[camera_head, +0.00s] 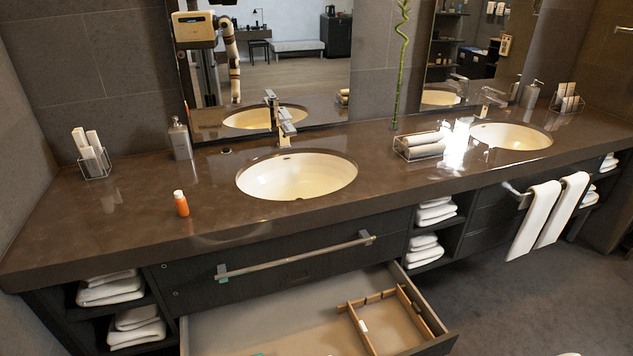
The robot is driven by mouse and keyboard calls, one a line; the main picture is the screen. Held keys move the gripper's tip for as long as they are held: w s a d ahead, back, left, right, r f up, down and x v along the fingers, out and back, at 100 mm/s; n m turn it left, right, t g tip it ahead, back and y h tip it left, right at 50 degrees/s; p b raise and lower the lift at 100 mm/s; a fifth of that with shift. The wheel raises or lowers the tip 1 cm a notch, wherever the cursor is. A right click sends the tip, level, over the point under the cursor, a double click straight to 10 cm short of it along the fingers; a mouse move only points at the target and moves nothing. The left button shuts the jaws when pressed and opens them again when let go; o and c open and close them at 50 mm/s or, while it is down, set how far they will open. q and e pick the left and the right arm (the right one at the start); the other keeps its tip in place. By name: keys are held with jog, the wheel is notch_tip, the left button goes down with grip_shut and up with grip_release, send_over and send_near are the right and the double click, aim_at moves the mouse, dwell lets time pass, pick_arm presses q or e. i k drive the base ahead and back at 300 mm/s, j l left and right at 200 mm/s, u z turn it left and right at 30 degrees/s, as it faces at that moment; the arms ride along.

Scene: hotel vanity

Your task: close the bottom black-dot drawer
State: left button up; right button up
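The bottom drawer (270,326) under the left sink is pulled out. Its pale interior faces up and runs past the lower edge of the view, so most of its front face is out of sight. A wooden divider tray (402,312) with a few small items lies in its right part. I cannot make out a black dot on it. Above it, the upper drawer front (290,268) with a long metal bar handle (300,256) appears shut. Neither of my grippers shows directly in this view.
The brown countertop (120,215) overhangs the drawers. It holds an orange bottle (181,204), a soap dispenser (180,140) and two sinks. Open shelves with folded towels (110,290) flank the drawers. White towels (535,220) hang at right. The floor (520,300) at right is mostly clear.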

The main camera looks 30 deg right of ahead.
aim_at(311, 319)
jog(key=z, duration=1.25)
